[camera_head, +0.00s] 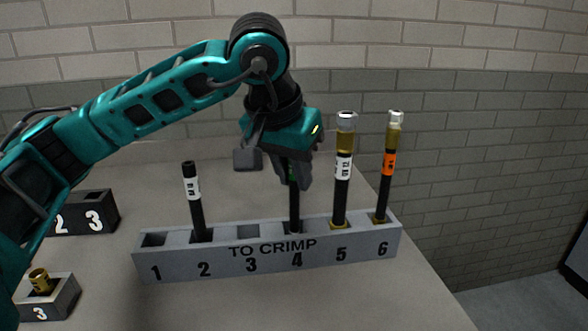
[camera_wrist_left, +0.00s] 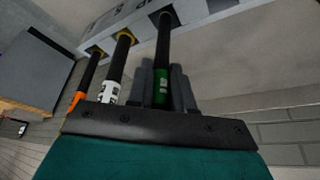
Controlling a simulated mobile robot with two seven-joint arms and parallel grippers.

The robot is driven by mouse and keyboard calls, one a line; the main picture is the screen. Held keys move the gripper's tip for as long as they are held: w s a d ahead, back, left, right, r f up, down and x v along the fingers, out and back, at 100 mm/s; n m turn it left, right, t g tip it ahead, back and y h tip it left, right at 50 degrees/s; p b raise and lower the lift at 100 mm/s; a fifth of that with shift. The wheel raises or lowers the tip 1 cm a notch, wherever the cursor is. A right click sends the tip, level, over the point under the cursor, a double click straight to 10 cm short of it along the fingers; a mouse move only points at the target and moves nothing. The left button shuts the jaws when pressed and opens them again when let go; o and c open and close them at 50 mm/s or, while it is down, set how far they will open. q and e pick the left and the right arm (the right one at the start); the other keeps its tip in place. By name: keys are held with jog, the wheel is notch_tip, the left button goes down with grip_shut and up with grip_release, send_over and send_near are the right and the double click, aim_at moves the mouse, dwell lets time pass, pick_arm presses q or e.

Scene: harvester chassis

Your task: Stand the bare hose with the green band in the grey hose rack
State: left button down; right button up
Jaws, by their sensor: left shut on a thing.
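The bare hose with the green band (camera_wrist_left: 162,80) is black and stands upright in slot 4 of the grey hose rack (camera_head: 205,262), marked "TO CRIMP". Its lower part also shows in the head view (camera_head: 294,208). My left gripper (camera_head: 294,180) comes down from above and is shut on this hose at its green band. The hose's top is hidden by the gripper. In the left wrist view the fingers close around the band and the hose runs to the rack's slot. My right gripper does not show in either view.
Slot 2 holds a black hose with a white band (camera_head: 193,188). Slots 5 and 6 hold hoses with brass ends, one white-banded (camera_head: 343,165), one orange-banded (camera_head: 388,163). Slots 1 and 3 are empty. Dark block (camera_head: 95,212) and grey block with a brass fitting (camera_head: 62,300) lie left.

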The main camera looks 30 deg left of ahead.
pick_arm(q)
jog(key=shift+f+b, duration=0.7)
jog(key=shift+f, duration=0.25)
jog(key=c, duration=0.9)
grip_release()
jog(key=p+v, duration=0.2)
jog(key=v, duration=1.1)
jog(key=shift+w, duration=0.1)
